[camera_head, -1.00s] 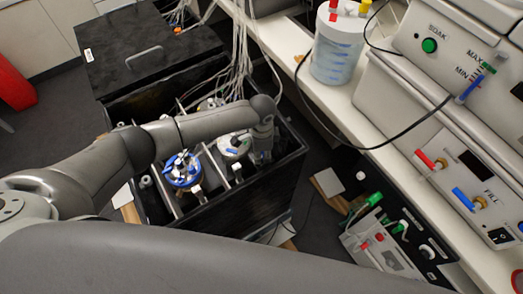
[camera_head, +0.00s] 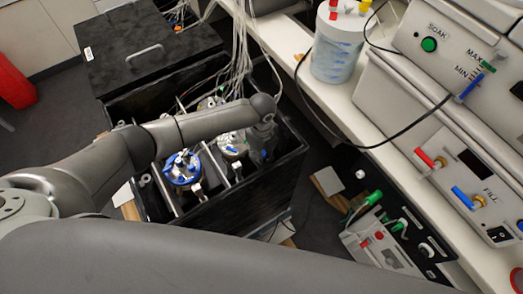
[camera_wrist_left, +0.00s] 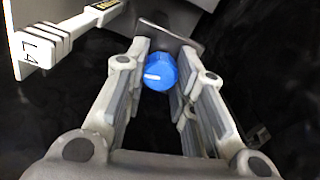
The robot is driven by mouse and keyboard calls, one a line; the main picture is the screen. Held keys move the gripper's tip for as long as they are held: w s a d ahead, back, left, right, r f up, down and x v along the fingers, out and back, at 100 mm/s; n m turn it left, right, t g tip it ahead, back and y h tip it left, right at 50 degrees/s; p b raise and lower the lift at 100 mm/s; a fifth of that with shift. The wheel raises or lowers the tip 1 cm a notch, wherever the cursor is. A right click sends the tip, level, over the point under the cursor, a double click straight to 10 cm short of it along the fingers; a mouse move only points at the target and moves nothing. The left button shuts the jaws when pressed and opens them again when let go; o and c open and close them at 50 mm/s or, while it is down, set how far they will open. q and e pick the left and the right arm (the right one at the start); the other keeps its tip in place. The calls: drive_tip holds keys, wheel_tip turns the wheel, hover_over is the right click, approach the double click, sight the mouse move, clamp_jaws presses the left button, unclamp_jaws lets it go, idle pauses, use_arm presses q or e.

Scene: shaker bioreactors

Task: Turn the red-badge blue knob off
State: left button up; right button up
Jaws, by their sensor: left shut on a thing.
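A blue knob (camera_wrist_left: 158,73) with a small white mark shows in the left wrist view. It sits between the fingers of my left gripper (camera_wrist_left: 163,55), which is shut on it. No red badge can be made out there. In the head view my left arm reaches across from the left, and its gripper (camera_head: 263,150) points down into the right end of the black open box (camera_head: 242,196). My right gripper is not in view.
Blue-topped (camera_head: 182,168) and white-topped (camera_head: 232,145) vessels stand in the box, left of my gripper, with tubes above. A white labelled part (camera_wrist_left: 40,45) is close by in the wrist view. A bench with a machine (camera_head: 440,150) is at right.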

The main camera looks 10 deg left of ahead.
use_arm(q)
drive_tip(key=shift+m, duration=1.1)
drive_tip(key=o, duration=1.1)
drive_tip(key=shift+c, duration=0.2)
drive_tip(key=shift+r, duration=0.15)
wheel_tip(320, 180, up, 12)
